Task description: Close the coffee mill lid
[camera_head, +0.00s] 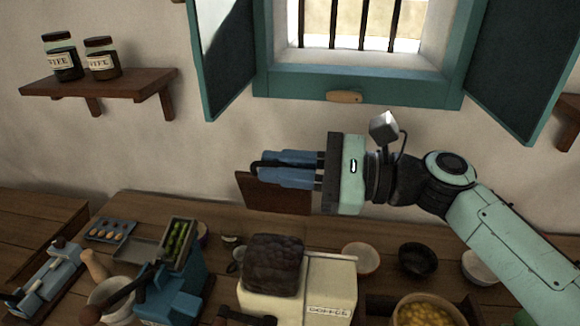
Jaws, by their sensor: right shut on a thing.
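A cream box (330,288) with a coffee label on its front stands at the bottom centre of the head view; I take it as the coffee mill. A dark lumpy block (272,264) covers its left part, and a thin pale rod extends right from it. I cannot make out the lid or how far it is open. My right gripper (262,171) is well above and behind the box, pointing left, apart from it. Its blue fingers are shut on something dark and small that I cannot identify. My left gripper is out of view.
A blue device (172,300) with a crank and a green-filled tray (179,243) stands left of the box. A mortar (112,298) is beside it. Bowls (360,258) stand to the right.

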